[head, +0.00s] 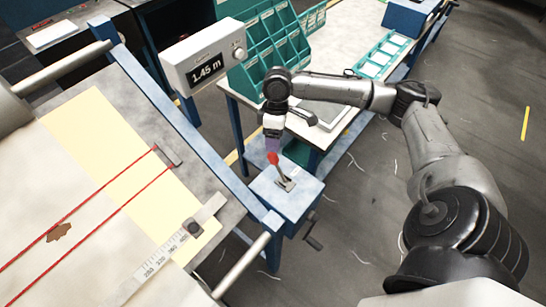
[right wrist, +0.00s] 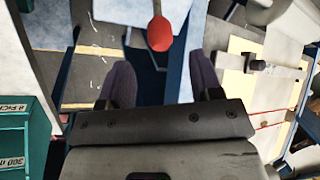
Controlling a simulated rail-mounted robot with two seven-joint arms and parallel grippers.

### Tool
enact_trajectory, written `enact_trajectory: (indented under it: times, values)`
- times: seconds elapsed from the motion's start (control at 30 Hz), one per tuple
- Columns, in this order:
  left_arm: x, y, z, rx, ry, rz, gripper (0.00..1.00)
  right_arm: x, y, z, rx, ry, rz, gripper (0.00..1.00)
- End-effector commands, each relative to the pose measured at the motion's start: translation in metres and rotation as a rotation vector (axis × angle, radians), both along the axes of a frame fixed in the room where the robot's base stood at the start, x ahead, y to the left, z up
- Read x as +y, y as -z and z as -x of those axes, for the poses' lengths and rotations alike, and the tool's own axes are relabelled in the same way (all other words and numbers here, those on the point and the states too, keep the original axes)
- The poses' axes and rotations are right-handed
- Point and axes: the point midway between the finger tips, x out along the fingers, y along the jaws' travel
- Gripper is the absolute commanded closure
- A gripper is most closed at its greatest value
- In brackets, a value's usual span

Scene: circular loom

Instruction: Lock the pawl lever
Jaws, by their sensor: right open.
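The pawl lever (head: 279,172) has a red knob and a metal stem and stands on top of a blue box (head: 309,190). My right gripper (head: 272,147) is just above the red knob, pointing down at it. In the right wrist view, the gripper (right wrist: 161,85) has its two dark purple fingers apart. The red knob of the lever (right wrist: 160,34) shows beyond the fingertips, between their lines. I see no contact with the knob. My left gripper is not in view.
A crank handle (head: 313,242) sticks out at the box's side. A blue frame rail (head: 180,125) and a ruler (head: 165,257) lie left of it. A length display (head: 207,68) and teal bins (head: 270,50) stand behind. Open floor lies to the right.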

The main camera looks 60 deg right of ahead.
Motion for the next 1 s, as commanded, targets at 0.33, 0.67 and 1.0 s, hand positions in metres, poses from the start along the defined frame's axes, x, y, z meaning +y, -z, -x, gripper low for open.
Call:
enact_trajectory:
  times: [0.33,0.67,1.0]
  values:
    - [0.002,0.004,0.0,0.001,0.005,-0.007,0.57,0.014,0.053,0.006,0.0,0.0,0.0,0.41]
    - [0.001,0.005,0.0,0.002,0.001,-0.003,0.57,0.019,0.071,0.008,-0.002,0.0,0.002,0.41]
    - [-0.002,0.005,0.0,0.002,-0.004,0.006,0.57,0.019,0.072,0.008,-0.002,0.0,0.002,0.46]
